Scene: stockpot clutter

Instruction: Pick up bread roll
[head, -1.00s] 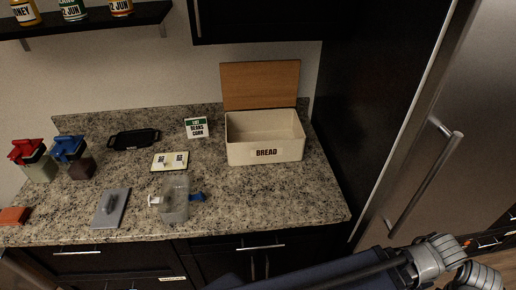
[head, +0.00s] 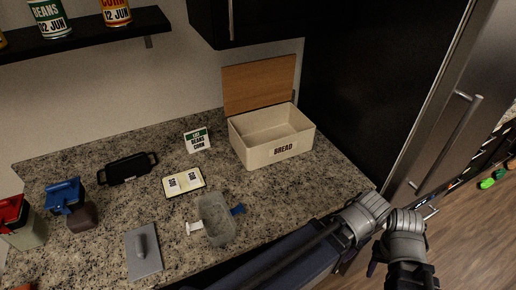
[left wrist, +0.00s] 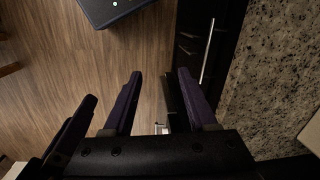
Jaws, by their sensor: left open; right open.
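No bread roll shows in either view. The cream bread box (head: 273,143), labelled BREAD, stands on the counter with its wooden lid (head: 259,84) up against the wall. The part of its inside that I can see is bare; the floor behind its front wall is hidden. My right gripper (head: 408,275) is at the bottom right of the head view, beyond the counter's edge and away from the box, its fingers partly out of frame. My left gripper (left wrist: 160,76) is open and empty over the wood floor, beside the counter front in the left wrist view.
The fridge (head: 455,100) stands at right.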

